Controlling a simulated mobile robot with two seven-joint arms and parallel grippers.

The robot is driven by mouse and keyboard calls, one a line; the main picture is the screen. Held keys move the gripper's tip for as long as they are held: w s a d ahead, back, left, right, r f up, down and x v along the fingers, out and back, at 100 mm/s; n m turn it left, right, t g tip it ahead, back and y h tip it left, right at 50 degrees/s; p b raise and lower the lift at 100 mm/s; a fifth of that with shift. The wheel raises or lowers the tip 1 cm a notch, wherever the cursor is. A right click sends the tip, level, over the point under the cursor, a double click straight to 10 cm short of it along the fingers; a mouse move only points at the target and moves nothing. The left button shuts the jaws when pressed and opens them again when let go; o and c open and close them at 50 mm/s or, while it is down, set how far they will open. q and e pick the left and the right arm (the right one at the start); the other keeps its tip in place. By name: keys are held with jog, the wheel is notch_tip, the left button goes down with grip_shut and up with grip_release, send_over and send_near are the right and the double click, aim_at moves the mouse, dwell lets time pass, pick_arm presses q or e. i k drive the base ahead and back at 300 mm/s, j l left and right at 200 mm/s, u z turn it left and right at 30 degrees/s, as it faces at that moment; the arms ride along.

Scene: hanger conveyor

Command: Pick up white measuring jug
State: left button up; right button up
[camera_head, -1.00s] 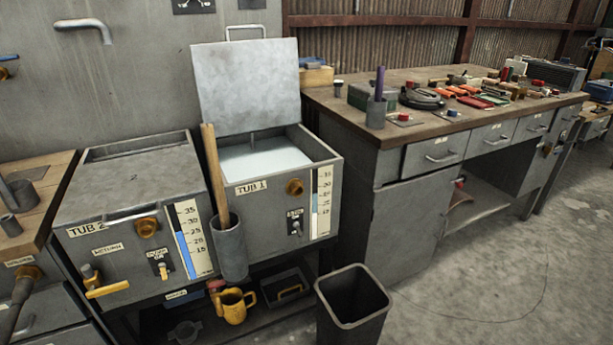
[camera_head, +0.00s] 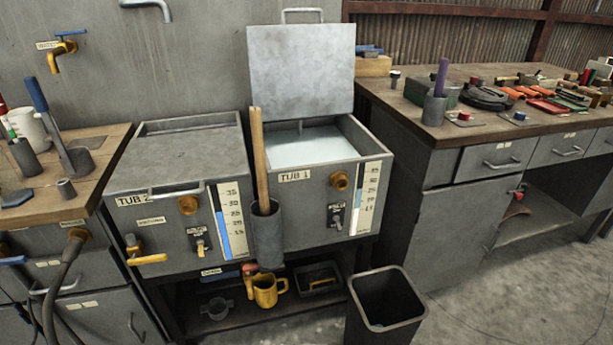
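A white jug-like vessel (camera_head: 30,126) stands on the wooden bench top (camera_head: 98,145) at the left edge of the head view. A grey holder and a red-topped item partly cover its left side and front. Any scale marks or handle on it are not clear from here. Neither of my grippers is in view.
Tub 2 (camera_head: 178,160) is closed and Tub 1 (camera_head: 375,150) is open with its lid (camera_head: 301,70) raised. A grey bin (camera_head: 385,318) stands on the floor in front. A yellow tap (camera_head: 62,50) is on the wall above the left bench. A yellow mug (camera_head: 266,291) sits on the low shelf.

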aim_at(26, 121)
jog(key=u, duration=1.5)
